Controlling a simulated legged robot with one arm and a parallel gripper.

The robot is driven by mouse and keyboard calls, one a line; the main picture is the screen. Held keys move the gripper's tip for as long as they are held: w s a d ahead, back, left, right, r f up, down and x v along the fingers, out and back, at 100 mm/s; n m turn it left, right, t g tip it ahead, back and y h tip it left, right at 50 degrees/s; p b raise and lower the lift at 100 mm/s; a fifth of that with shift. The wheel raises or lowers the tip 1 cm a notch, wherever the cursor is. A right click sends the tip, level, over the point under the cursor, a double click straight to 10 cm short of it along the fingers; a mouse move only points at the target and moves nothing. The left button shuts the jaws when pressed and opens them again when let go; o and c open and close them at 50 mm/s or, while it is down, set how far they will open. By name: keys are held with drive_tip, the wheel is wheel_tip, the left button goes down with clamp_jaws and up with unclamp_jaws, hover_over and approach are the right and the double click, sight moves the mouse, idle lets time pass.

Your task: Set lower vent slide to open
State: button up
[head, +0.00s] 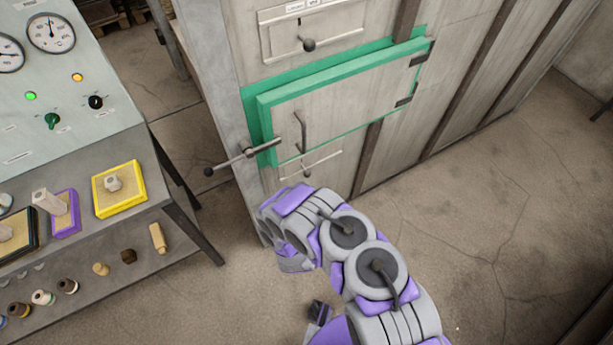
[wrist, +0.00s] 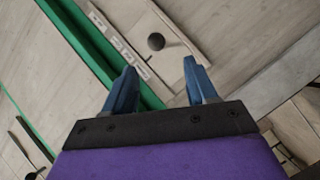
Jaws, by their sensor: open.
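The lower vent (head: 312,165) is a pale plate under the green-framed door in the head view, with a small knob (head: 307,173) near its left part. My arm hides some of the wall below it. The wrist view shows a pale vent plate (wrist: 178,22) beside a green strip, apparently this lower vent, with labels along one edge and a dark round knob (wrist: 156,42). My gripper (wrist: 160,68) is open with two blue fingers. The knob appears between and just beyond the fingertips, with no visible contact. My arm hides the gripper in the head view.
The green-framed door (head: 345,95) has a bar handle and a long latch lever (head: 240,157) sticking out left. An upper vent (head: 315,25) with its own knob is above. A control desk (head: 75,150) stands left.

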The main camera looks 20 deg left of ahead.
sight(307, 173)
drive_tip(key=b+x, duration=0.3)
drive_tip(key=x, duration=0.8)
drive_tip(key=shift+w, duration=0.45)
drive_tip(key=shift+d+r, duration=0.1)
drive_tip(key=shift+d, duration=0.05)
drive_tip(key=shift+c, duration=0.2)
drive_tip(key=shift+c, duration=0.8)
drive_tip(key=shift+s, duration=0.1)
clamp_jaws()
